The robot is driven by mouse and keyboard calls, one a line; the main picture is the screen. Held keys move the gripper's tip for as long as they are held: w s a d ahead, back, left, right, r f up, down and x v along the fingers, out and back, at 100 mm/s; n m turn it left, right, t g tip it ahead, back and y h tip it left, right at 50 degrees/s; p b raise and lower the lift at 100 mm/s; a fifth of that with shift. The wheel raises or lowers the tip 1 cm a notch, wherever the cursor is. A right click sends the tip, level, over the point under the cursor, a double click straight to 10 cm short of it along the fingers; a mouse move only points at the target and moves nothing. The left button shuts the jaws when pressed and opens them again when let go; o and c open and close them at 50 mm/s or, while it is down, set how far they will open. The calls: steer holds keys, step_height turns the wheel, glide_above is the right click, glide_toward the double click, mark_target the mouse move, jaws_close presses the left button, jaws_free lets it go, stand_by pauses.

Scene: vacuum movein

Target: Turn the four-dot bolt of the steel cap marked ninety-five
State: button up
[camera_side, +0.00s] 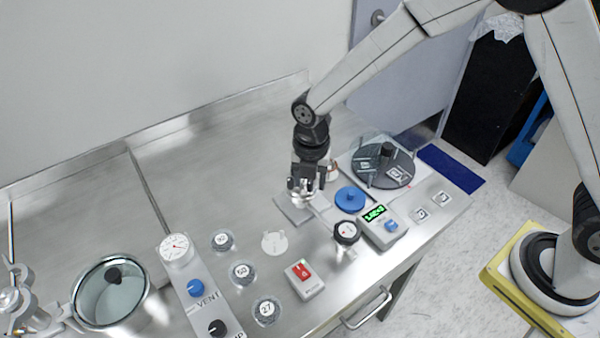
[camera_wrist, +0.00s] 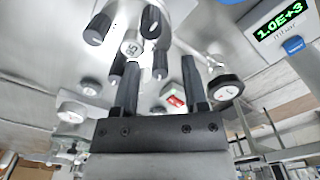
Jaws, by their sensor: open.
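The steel cap (camera_wrist: 132,47) has a round face with a number that looks like 95, tilted in the wrist view. Several black bolts surround it: one upper left (camera_wrist: 97,28), one upper right (camera_wrist: 150,22), one lower left (camera_wrist: 117,62) and one lower right (camera_wrist: 160,65). Dot marks on them are too small to make out. My gripper (camera_wrist: 160,63) is open, and the lower right bolt appears between its fingertips; I cannot tell the depth gap. In the side view my gripper (camera_side: 305,186) points down over the cap on its metal plate (camera_side: 293,212), hiding most of it.
A dial gauge (camera_side: 346,232) and a box with a green readout (camera_side: 375,213) stand close right. A blue disc (camera_side: 350,200) and a glass-covered dark disc (camera_side: 385,166) lie behind. A red switch box (camera_side: 303,277) and several numbered caps are in front. The bench's left back is clear.

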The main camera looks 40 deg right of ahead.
steer(key=shift+r, duration=0.15)
steer(key=shift+r, duration=3.8)
steer(key=shift+m, duration=0.3)
steer(key=m, duration=0.3)
steer(key=shift+m, duration=0.4)
steer(key=m, duration=0.9)
steer(key=shift+f, duration=0.1)
steer(key=m, duration=0.4)
steer(key=shift+m, duration=0.3)
steer(key=shift+f, duration=0.15)
steer(key=shift+f, duration=3.75)
